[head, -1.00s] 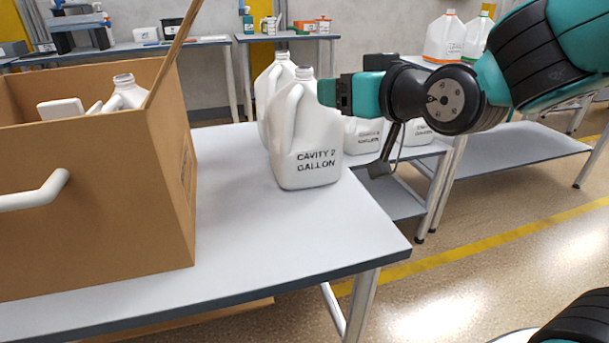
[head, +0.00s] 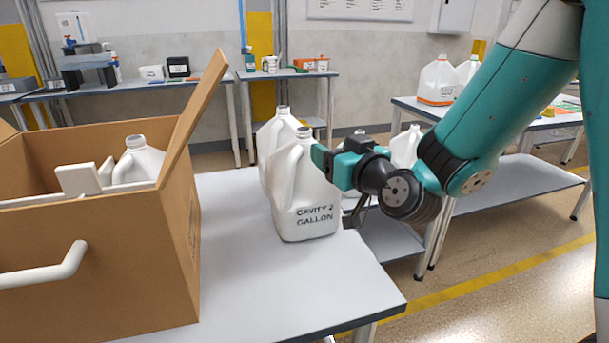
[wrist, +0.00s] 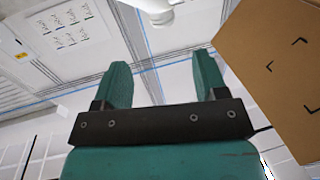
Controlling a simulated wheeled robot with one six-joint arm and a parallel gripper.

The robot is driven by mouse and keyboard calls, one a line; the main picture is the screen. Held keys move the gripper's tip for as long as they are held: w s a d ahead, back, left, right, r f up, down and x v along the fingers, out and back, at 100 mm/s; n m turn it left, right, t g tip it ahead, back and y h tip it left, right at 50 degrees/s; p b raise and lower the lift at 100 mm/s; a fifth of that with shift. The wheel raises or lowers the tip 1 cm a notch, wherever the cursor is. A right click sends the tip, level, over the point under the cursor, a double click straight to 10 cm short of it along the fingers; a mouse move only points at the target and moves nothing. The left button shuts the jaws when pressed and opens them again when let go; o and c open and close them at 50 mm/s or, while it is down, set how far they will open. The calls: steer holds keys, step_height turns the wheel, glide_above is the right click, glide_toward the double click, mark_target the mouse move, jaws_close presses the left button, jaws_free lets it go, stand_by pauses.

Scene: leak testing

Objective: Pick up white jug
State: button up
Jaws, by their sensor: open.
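A white jug (head: 312,205) marked "CAVITY 2 GALLON" stands upright near the far right edge of the grey table (head: 255,290). A second white jug (head: 268,140) stands close behind it, partly hidden. My gripper (head: 322,158) is at the right side of the front jug, at upper-body height, and overlaps its edge in the head view; I cannot tell whether it touches. In the wrist view my gripper (wrist: 160,85) has its two teal fingers apart with nothing between them. A white rounded piece (wrist: 155,8) shows beyond the fingertips, too cropped to identify.
An open cardboard box (head: 100,260) with white jugs inside stands left on the table, its flap (head: 195,110) raised; the box also shows in the wrist view (wrist: 275,80). More white jugs stand behind my gripper. The table front is clear.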

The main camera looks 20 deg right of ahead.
mark_target(304, 129)
steer(key=w+p, duration=0.1)
steer(key=w, duration=0.1)
steer(key=w+a+p, duration=0.1)
steer(key=w+p, duration=0.2)
steer(key=w, duration=0.1)
steer(key=shift+a+r, duration=0.15)
steer(key=shift+r, duration=0.1)
steer(key=shift+w+a+f+p, duration=0.1)
steer(key=shift+w+f+p, duration=0.1)
steer(key=shift+w+p, duration=0.5)
steer(key=w+p, duration=0.1)
steer(key=p, duration=0.1)
steer(key=w+p, duration=0.1)
steer(key=w+a+p, duration=0.1)
steer(key=w+p, duration=0.1)
steer(key=shift+r+p, duration=0.3)
steer(key=shift+p, duration=0.05)
steer(key=shift+w+a+f, duration=0.1)
steer(key=shift+w+f, duration=0.2)
steer(key=shift+w, duration=0.1)
steer(key=c, duration=0.9)
